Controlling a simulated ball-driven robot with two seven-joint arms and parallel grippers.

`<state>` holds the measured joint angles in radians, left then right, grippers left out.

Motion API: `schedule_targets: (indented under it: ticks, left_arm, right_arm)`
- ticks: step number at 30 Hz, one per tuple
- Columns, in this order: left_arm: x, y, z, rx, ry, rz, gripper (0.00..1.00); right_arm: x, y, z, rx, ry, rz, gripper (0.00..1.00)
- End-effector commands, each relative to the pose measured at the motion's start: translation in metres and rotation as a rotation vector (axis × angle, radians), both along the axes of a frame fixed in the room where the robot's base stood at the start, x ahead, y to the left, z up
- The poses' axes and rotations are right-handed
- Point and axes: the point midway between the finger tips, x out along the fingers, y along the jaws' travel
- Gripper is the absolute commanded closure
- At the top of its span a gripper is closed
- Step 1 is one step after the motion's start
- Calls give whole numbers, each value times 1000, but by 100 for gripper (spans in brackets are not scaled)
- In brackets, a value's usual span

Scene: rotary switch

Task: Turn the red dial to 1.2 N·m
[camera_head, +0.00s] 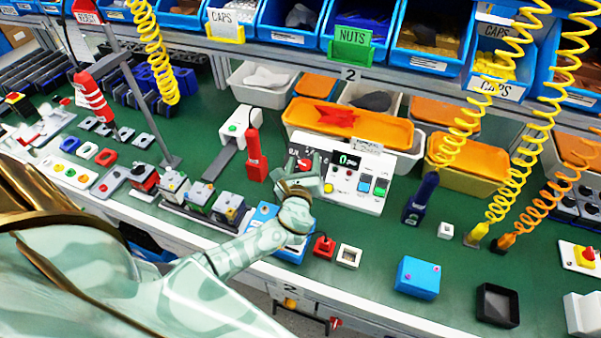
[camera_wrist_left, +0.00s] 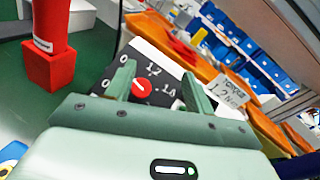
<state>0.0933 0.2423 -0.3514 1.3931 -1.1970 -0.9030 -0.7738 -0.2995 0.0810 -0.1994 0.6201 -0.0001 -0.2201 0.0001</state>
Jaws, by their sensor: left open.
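The red dial (camera_head: 303,164) sits on the black scale plate at the left of a white control box (camera_head: 368,200). In the left wrist view the red dial (camera_wrist_left: 140,88) shows a small white mark, with printed numbers around it on the black plate (camera_wrist_left: 155,70). I cannot tell exactly which number the mark points to. My left gripper (camera_head: 298,180) is open in front of the dial. In the wrist view its fingers (camera_wrist_left: 158,88) stand apart, with the dial seen between them, nearer the left finger. Contact with the dial cannot be told. My right gripper is not in view.
A tag (camera_wrist_left: 228,90) reading about 1.2 N·m stands by the box. A red upright tool (camera_head: 256,155) stands close left of the gripper. Several small switch boxes line the bench's front left. A blue box (camera_head: 417,277) sits front right.

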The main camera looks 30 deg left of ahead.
Motion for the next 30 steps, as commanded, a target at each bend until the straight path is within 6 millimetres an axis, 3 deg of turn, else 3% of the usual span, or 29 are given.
schedule_targets:
  ticks: [1,4,9,15,30]
  left_arm:
    - [-9,-5,20,-2,-5,0,47]
    - [-26,-16,41,-3,-3,0,47]
    - [-63,-38,54,-3,0,1,47]
    - [-89,-55,66,0,-1,0,47]
    - [-97,-60,73,2,-3,1,47]
  right_arm:
    - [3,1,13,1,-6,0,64]
    - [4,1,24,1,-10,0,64]
    - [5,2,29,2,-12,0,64]
    - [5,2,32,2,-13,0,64]
    - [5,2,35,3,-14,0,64]
